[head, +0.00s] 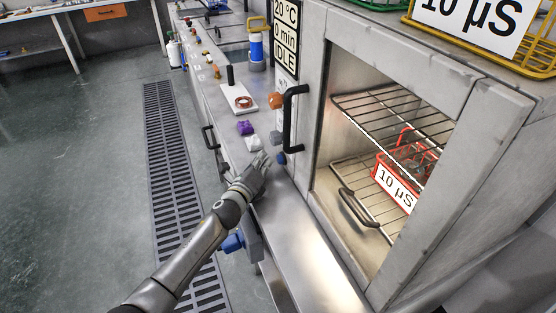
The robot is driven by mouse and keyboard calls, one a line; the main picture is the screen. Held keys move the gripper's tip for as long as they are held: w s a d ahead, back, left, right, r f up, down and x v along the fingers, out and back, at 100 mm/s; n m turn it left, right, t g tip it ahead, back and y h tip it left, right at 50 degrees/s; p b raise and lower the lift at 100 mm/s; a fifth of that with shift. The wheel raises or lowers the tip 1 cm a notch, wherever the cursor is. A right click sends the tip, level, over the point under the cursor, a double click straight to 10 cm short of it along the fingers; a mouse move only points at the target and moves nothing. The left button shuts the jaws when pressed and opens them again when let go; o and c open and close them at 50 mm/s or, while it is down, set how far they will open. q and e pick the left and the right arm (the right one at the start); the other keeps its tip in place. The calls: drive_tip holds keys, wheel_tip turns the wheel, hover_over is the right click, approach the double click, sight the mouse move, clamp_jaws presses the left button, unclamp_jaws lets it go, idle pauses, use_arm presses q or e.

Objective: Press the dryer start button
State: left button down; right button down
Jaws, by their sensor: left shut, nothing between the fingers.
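The dryer (485,125) is a large grey metal cabinet on the right. Its display panel (286,37) reads 20 °C, 0 min, IDLE. Below the display, an orange round knob or button (276,101) sits beside a black bar handle (292,118). I cannot tell which of these is the start button. My left gripper (264,163) is shut and empty over the bench, left of the dryer front; whether it touches anything is unclear. My right gripper is not in view.
A red basket (405,165) labelled 10 µS stands on a wire rack (347,172) inside the dryer. Purple (245,128) and white (253,144) lumps lie on the bench by my gripper. The floor (75,180) at left is clear, with a drain grate (165,150).

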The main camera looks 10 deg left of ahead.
use_arm(q)
drive_tip(key=shift+w+d, duration=0.1)
idle(0.5)
drive_tip(key=shift+w+d, duration=0.15)
drive_tip(key=shift+d, duration=0.1)
drive_tip(key=shift+w+d+b, duration=0.3)
drive_tip(key=shift+d, duration=0.1)
idle(1.0)
drive_tip(key=shift+s+a, duration=0.55)
drive_tip(key=shift+a, duration=0.15)
drive_tip(key=shift+p, duration=0.3)
drive_tip(key=shift+s+a+p, duration=0.2)
drive_tip(key=shift+s+a, duration=0.2)
drive_tip(key=shift+a, duration=0.2)
drive_tip(key=shift+s+a+p, duration=0.15)
drive_tip(key=shift+s+a, duration=0.2)
drive_tip(key=shift+a, duration=0.25)
drive_tip(key=shift+s+a, duration=0.65)
drive_tip(key=shift+a, duration=0.3)
